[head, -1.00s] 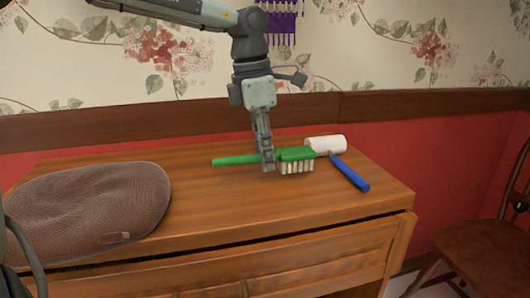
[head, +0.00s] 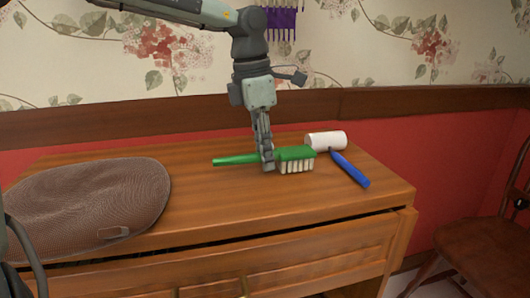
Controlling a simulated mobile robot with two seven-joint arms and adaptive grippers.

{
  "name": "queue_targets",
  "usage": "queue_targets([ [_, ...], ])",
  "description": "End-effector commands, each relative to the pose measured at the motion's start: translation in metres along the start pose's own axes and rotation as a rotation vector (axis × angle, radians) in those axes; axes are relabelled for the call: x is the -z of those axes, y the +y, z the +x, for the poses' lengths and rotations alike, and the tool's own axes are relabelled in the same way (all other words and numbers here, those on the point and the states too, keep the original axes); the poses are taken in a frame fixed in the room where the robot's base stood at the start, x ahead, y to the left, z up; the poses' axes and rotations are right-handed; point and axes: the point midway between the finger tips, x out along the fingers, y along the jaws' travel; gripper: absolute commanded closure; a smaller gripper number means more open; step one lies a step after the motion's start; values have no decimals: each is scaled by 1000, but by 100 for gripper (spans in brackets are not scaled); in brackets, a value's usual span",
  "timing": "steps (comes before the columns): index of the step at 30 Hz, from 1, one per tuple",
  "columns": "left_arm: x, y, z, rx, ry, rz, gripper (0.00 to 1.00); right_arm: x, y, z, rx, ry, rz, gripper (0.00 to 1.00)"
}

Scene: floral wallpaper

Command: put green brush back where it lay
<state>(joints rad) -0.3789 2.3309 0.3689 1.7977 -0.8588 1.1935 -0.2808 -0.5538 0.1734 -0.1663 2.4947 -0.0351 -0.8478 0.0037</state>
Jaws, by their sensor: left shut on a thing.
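The green brush (head: 296,154) has a long green handle and pale bristles that point down. It is at the middle right of the wooden dresser top (head: 220,205), with its handle toward the left and its head toward the right. My left gripper (head: 267,163) comes down from above and is shut on the brush where the handle meets the head. The bristles are at or very near the wood; I cannot tell whether they touch. The fingers hide a short part of the handle. My right gripper is not in view.
A mallet with a white head (head: 326,141) and blue handle (head: 350,170) lies close to the right of the brush head. A brown flat cap (head: 90,205) covers the left of the top. Bare wood lies between cap and brush. A wooden chair (head: 480,245) stands at right.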

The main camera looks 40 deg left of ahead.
Motion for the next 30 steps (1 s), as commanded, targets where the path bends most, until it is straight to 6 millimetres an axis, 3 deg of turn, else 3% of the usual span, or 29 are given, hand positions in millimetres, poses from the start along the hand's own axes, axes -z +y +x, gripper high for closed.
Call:
queue_targets([
  [8, 1, 0, 6, -1, 0, 0, 100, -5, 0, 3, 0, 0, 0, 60],
  [9, 1, 0, 6, -1, 0, 0, 79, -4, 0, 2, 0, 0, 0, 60],
  [15, 1, 0, 5, -1, 0, 0, 57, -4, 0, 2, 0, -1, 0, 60],
  [24, 1, 0, 4, -1, 0, 0, 57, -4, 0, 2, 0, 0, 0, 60],
  [30, 0, 0, -22, -3, -3, 0, 57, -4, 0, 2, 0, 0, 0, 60],
])
